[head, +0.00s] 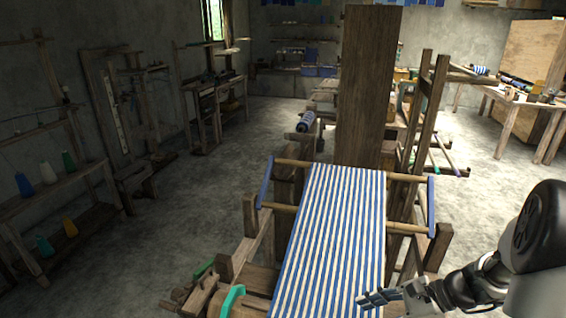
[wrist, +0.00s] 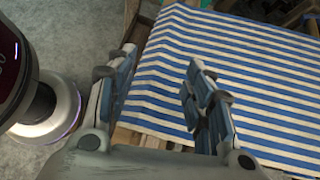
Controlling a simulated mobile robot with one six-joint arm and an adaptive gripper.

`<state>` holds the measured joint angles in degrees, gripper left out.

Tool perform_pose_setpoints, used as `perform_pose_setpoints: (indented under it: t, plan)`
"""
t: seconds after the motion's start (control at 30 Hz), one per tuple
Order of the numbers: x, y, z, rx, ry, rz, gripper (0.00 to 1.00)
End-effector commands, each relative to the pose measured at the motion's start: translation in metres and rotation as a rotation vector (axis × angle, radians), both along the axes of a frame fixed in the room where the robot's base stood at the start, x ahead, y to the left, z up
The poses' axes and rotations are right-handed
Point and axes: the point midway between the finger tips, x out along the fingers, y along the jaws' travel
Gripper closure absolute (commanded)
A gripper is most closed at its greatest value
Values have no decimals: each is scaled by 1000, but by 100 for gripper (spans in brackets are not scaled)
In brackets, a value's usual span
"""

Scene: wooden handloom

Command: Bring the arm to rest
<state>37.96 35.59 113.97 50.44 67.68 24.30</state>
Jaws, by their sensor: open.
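My gripper (head: 382,297) is at the lower right in the head view, over the near right edge of the striped cloth. My arm reaches in from the right edge of that view. In the wrist view my gripper (wrist: 157,82) has its two fingers spread apart with nothing between them. The blue and white striped cloth (head: 335,220) is stretched on the wooden handloom (head: 250,218). The cloth (wrist: 240,60) also fills the upper right of the wrist view, beyond the fingers. I cannot tell how far the fingertips are above it.
A tall wooden plank (head: 368,85) rises behind the cloth. A green curved piece (head: 231,300) is at the loom's near left. A shelf with thread cones (head: 48,172) stands at the left, and a table (head: 520,103) at the far right. The floor (head: 185,215) left of the loom is clear.

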Motion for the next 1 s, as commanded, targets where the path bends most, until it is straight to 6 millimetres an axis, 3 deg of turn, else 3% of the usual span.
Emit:
perform_pose_setpoints:
  t: [0.03,0.2,0.5,0.8,1.0]
  plan:
    - [-5,12,18,-54,-39,74,52]
    - [-37,46,66,-265,-182,364,52]
    - [-106,80,126,-635,-460,854,52]
    - [-162,83,161,-994,-745,1265,52]
    - [-177,79,170,-1133,-850,1401,52]
